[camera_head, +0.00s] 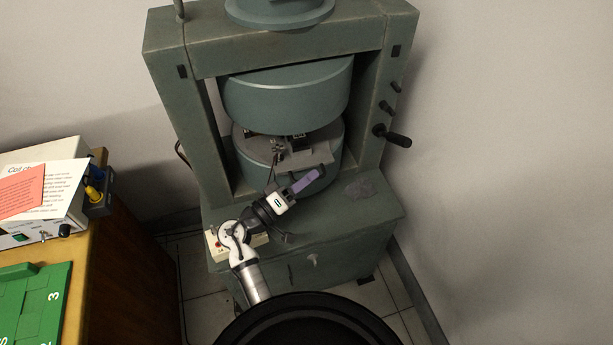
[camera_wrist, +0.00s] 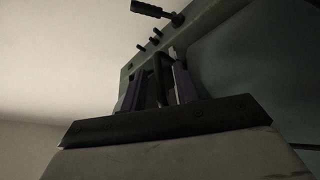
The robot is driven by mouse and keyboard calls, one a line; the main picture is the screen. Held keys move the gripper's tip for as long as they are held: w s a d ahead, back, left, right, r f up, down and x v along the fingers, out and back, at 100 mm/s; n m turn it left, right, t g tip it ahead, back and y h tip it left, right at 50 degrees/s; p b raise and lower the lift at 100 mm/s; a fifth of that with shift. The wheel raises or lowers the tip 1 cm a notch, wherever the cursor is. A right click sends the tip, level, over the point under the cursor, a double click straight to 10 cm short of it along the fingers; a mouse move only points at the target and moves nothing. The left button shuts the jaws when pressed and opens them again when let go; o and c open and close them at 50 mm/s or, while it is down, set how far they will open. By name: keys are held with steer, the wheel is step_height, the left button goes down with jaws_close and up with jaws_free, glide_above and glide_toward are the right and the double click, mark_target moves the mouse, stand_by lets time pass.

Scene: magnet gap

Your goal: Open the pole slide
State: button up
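The pole slide appears to be the grey plate (camera_head: 308,158) at the front of the gap between the two round magnet poles in the head view. My gripper (camera_head: 309,180), with purple fingers, is just below and in front of it. In the wrist view my gripper (camera_wrist: 160,92) has its two purple fingers apart. A dark upright bar (camera_wrist: 159,72) stands between or just beyond them; it may be a handle. I cannot tell whether a finger touches it. The head view shows the fingers from one side only.
The green magnet frame (camera_head: 384,100) surrounds the poles. A black crank handle (camera_head: 397,139) and small knobs stick out of its right side; the crank also shows in the wrist view (camera_wrist: 150,9). A wooden desk (camera_head: 112,270) with an instrument box is at left.

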steer(key=shift+w, duration=0.1)
jaws_close()
steer(key=shift+d, duration=0.15)
stand_by(0.3)
